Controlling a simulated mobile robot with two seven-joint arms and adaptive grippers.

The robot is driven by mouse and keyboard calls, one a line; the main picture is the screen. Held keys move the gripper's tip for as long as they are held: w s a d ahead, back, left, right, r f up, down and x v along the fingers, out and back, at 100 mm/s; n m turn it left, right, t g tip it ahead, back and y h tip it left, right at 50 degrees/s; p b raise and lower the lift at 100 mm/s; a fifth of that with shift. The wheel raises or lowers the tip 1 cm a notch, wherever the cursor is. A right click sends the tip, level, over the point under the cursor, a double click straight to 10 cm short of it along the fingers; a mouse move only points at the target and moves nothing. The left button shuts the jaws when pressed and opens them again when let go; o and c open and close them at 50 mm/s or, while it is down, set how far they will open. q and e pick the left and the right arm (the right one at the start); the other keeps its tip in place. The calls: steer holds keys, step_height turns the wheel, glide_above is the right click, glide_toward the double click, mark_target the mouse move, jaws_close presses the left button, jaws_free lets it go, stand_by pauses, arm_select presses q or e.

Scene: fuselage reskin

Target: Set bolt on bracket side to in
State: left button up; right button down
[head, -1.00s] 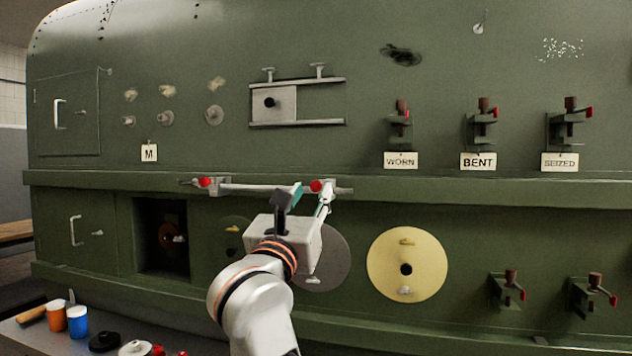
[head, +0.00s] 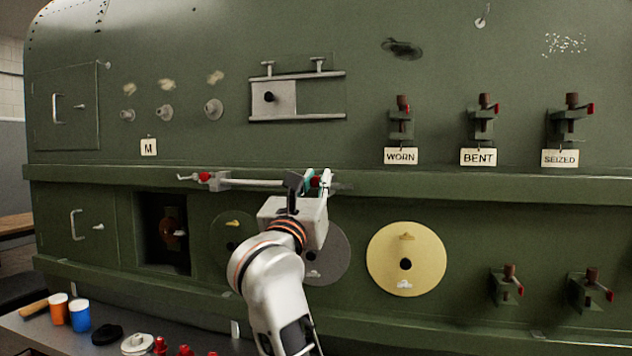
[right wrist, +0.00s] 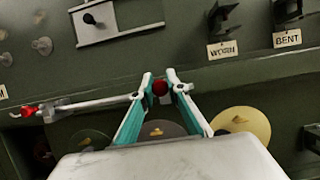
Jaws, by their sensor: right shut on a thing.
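A long pale bar (head: 255,183) lies along the green ledge, with a red knob (head: 204,177) on a small bracket (head: 219,180) at its left end. A second red knob (head: 316,182) is at its right end. My right gripper (head: 317,179) is shut on this right knob. In the right wrist view the right knob (right wrist: 160,87) sits between the teal and white fingertips, and the left knob (right wrist: 28,111) shows far left. The fingers partly hide the bar's right end. Which knob belongs to the bracket-side bolt I cannot tell for certain. My left gripper is not in view.
The green fuselage wall carries a sliding plate (head: 273,98) above, clamps with WORN (head: 401,156), BENT and SEIZED tags at right, and a yellow disc (head: 430,248) below. A bench (head: 110,323) with cups and loose parts stands at lower left.

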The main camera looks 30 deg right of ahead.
steer(key=shift+w+d, duration=0.85)
steer(key=shift+d, duration=0.15)
steer(key=shift+s+r, duration=0.1)
steer(key=shift+r, duration=0.05)
steer(key=c, duration=2.2)
jaws_free()
steer(key=shift+o, duration=1.2)
steer(key=shift+w, duration=0.2)
steer(key=shift+s+a, duration=0.1)
steer(key=v, duration=1.2)
